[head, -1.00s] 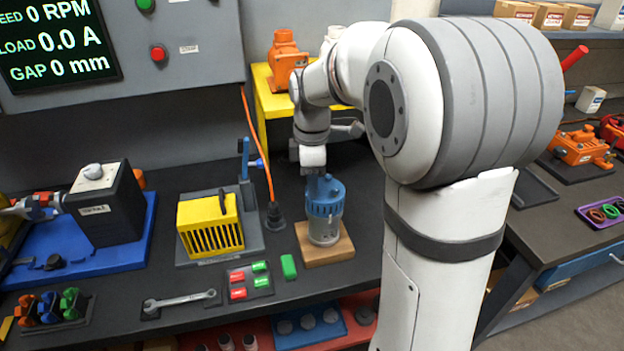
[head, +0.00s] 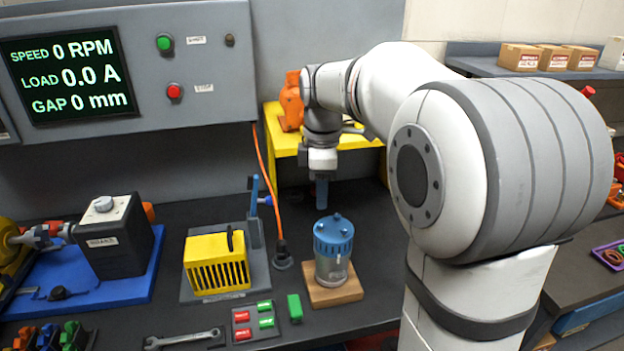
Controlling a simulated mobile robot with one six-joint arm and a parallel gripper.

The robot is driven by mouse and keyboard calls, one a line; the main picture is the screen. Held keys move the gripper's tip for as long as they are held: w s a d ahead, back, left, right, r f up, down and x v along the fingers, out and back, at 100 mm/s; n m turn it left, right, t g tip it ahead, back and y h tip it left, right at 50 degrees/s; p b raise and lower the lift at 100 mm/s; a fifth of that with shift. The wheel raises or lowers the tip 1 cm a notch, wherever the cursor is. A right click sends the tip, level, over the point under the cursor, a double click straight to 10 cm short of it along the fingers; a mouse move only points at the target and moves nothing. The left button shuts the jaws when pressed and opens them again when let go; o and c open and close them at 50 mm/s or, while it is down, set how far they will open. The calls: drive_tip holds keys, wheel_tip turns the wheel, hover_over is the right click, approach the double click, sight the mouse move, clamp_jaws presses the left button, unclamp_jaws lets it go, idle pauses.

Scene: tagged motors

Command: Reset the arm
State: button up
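My arm reaches in from the right in the head view. My gripper (head: 321,192) points straight down above the workbench. It is above and slightly left of a blue-capped clear canister (head: 333,248), with a visible gap between them. The canister stands upright on a wooden block (head: 333,293). The gripper's fingers show as one narrow dark blue shape, so I cannot tell whether they are open or shut, or whether anything is between them.
A yellow slotted box (head: 217,262) with a blue lever stands left of the canister. A yellow stand (head: 281,143) with an orange unit (head: 291,102) is behind the gripper. An orange cable (head: 266,180) hangs left of it. Red and green blocks (head: 241,318) lie in front.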

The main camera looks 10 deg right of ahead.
drive_tip(key=s+f+m+t, duration=0.1)
drive_tip(key=s+f+m, duration=0.3)
drive_tip(key=s+m, duration=0.3)
drive_tip(key=s+f+m+t, duration=0.2)
drive_tip(key=s+m, duration=0.6)
drive_tip(key=s, duration=0.5)
drive_tip(key=shift+d+f, duration=0.15)
drive_tip(key=shift+f, duration=0.7)
drive_tip(key=shift+w, duration=0.1)
